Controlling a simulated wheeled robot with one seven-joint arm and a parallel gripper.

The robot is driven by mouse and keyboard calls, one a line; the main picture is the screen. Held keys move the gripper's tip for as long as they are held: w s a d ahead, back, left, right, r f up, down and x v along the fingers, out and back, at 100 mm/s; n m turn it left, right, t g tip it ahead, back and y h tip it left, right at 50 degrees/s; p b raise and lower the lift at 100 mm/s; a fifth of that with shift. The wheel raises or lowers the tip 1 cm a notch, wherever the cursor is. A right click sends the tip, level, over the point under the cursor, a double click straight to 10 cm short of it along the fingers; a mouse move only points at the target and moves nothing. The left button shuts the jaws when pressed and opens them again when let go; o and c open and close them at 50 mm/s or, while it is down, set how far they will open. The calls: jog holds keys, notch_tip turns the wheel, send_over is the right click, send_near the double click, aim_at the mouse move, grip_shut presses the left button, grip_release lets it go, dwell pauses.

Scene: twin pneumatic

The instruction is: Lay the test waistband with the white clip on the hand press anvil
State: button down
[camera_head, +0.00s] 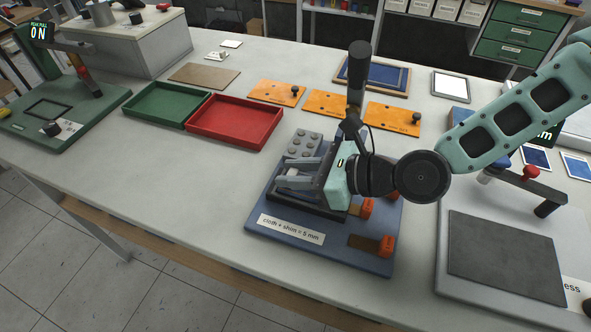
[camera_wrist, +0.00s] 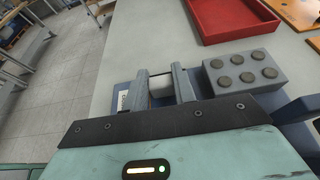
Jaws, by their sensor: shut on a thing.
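My gripper (camera_head: 291,182) reaches in low over the blue fixture board (camera_head: 262,244) labelled "cloth + shim = 5 mm". In the wrist view, my gripper's two fingers (camera_wrist: 160,88) are closed on a small pale grey piece (camera_wrist: 161,86), mostly hidden between them. I cannot tell whether it is the waistband, and I see no white clip clearly. On the right stands a press with a label ending in "ess", with a flat dark grey pad (camera_head: 508,257) on a pale base. The pad looks bare.
A grey block with several round studs (camera_head: 304,143) stands right beside my fingers, also in the wrist view (camera_wrist: 244,74). Orange tabs (camera_head: 387,245) sit on the board. Red (camera_head: 237,120) and green (camera_head: 166,104) trays lie behind left. The table's front left is clear.

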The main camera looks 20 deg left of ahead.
jog(key=shift+f, duration=0.15)
jog(key=c, duration=1.1)
grip_release()
jog(key=shift+c, duration=0.2)
jog(key=v, duration=1.2)
